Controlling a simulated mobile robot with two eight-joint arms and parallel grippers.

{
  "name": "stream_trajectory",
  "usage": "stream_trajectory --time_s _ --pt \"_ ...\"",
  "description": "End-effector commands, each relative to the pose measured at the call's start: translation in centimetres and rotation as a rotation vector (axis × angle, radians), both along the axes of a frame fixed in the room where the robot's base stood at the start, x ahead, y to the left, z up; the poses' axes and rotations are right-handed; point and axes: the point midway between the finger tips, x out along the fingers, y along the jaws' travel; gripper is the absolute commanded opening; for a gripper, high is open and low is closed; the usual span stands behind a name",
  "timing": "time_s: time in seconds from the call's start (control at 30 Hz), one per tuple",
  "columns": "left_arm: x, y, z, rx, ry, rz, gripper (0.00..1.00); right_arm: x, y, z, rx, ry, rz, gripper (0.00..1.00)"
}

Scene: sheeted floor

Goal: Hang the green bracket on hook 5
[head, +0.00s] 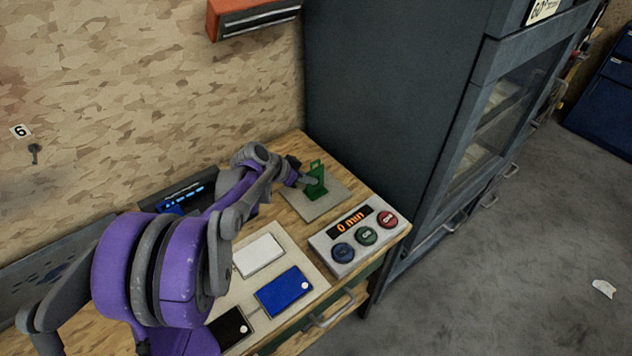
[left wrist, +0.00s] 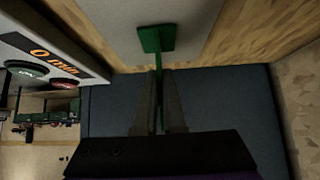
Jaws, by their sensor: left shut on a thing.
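The green bracket (head: 316,182) is upright over a light grey plate at the back right of the wooden table. I cannot tell whether its foot touches the plate. My left gripper (head: 302,180) reaches it from the left and is shut on its thin upright part. In the left wrist view, the bracket's square green end (left wrist: 156,39) shows beyond the fingertips (left wrist: 157,76), and a green strip runs between the fingers. A hook (head: 35,152) under a label "6" is on the wall at the left. Hook 5 is not in view. My right gripper is not in view.
A control box (head: 354,236) reading "0 min", with three buttons, stands at the table's right front. A board with white, blue (head: 284,291) and black panels lies left of it. A tall dark cabinet (head: 390,90) stands behind. A red-orange box (head: 252,17) is on the wall.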

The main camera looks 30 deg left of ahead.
Motion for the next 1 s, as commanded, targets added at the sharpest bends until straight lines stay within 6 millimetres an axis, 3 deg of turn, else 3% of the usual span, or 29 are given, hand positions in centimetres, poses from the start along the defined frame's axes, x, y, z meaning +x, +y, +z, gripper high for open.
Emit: stream_trajectory --time_s 0.57,1.0 --pt "0.0 0.0 0.1 0.000 0.000 0.000 0.00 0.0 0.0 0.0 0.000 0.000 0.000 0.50" --pt "0.0 0.0 2.5 0.000 -0.001 0.001 0.00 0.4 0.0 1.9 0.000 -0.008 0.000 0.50"
